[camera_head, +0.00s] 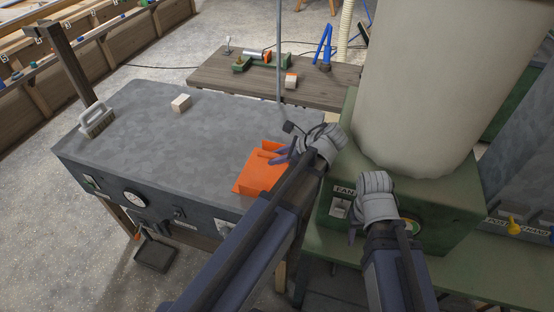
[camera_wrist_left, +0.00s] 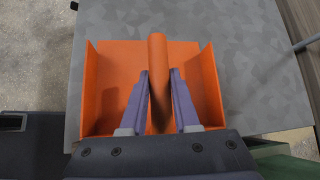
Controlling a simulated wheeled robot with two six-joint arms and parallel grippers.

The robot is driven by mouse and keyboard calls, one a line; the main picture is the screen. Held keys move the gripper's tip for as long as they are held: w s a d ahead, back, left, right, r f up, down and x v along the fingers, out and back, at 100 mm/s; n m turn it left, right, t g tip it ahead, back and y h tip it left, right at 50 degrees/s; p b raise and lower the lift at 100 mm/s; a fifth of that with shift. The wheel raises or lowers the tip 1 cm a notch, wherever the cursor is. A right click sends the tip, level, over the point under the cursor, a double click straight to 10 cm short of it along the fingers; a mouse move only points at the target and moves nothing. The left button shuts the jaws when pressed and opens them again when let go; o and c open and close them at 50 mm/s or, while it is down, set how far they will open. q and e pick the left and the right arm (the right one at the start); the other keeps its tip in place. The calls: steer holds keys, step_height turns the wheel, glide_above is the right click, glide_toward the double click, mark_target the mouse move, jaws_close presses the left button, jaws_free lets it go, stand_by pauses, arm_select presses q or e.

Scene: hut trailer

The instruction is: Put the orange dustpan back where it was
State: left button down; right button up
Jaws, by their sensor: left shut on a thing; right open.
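The orange dustpan (camera_head: 262,176) is at the right front corner of the grey table, over or on its top. In the left wrist view the dustpan (camera_wrist_left: 110,68) shows its flat pan, two side walls and a round handle (camera_wrist_left: 157,75). My left gripper (camera_head: 278,154) has its purple fingers on both sides of that handle, shut on it; the fingers (camera_wrist_left: 159,88) also show in the left wrist view. Whether the pan touches the tabletop is hard to tell. My right gripper (camera_head: 354,212) is near the green machine, empty, with its fingers mostly hidden by the wrist.
A green machine (camera_head: 450,205) with a large pale cylinder (camera_head: 420,80) stands at right. A black dustpan-like tray (camera_head: 156,255) lies on the floor.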

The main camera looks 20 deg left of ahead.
arm_select(q)
steer(key=shift+f, duration=0.1)
arm_select(e)
steer(key=shift+f, duration=0.1)
arm_select(q)
steer(key=c, duration=0.6)
jaws_free()
steer(key=shift+c, duration=0.2)
